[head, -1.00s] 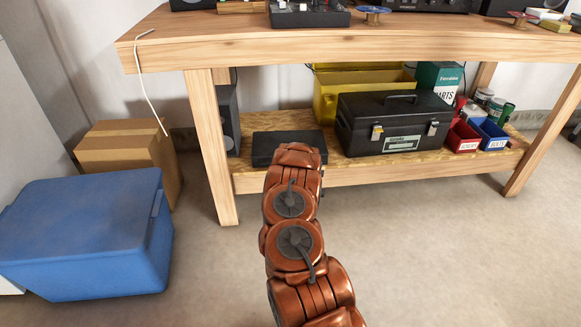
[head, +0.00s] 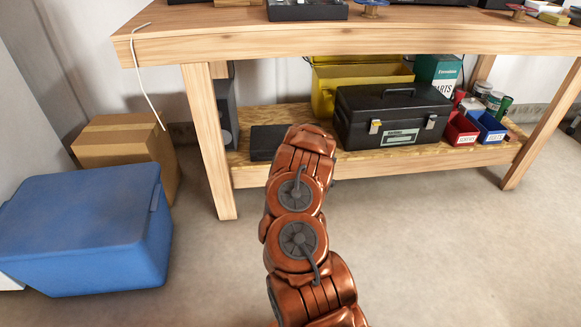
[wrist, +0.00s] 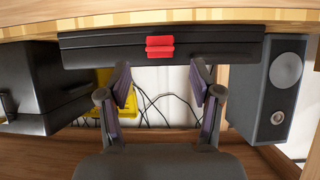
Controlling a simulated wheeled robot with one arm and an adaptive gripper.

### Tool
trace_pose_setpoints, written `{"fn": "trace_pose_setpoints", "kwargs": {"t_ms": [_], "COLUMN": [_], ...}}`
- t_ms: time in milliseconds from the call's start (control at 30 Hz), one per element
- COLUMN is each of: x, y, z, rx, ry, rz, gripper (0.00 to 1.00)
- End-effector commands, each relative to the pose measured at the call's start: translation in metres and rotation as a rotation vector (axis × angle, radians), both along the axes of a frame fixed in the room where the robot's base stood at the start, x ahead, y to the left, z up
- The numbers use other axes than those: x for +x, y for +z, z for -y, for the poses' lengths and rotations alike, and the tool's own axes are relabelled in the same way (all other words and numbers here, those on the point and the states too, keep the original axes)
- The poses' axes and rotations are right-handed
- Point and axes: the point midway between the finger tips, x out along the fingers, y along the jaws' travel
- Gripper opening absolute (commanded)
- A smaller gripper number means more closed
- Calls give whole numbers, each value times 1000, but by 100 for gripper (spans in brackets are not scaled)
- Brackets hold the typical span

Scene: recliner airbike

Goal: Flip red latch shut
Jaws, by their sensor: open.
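The red latch (wrist: 160,47) sits at the middle of the front of a flat black case (wrist: 95,49) in the wrist view. The latch looks like two red parts, and I cannot tell whether it is flipped open or shut. The case lies on the wooden lower shelf, and in the head view its top (head: 268,142) shows beside my arm, with the latch hidden. My gripper (wrist: 162,80) is open and empty in the wrist view, its two fingers apart below the latch in the picture, one on each side of it. In the head view my arm hides the gripper.
A black toolbox (head: 392,112) and a yellow box (head: 325,88) stand right of the case. A speaker (head: 228,112) stands to its left. The workbench top (head: 400,42) overhangs the shelf, with a leg (head: 212,150) at left. The floor in front is clear.

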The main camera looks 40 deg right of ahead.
Motion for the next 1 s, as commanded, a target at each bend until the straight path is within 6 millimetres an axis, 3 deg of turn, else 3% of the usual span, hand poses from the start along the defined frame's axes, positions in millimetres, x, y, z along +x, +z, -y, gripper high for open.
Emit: {"fn": "trace_pose_setpoints", "kwargs": {"t_ms": [533,1000], "x": [-36,-42], "y": [27,30], "z": [-30,-36], "rx": [3,0], "ry": [-2,-1], "rz": [2,0], "gripper": [65,65]}}
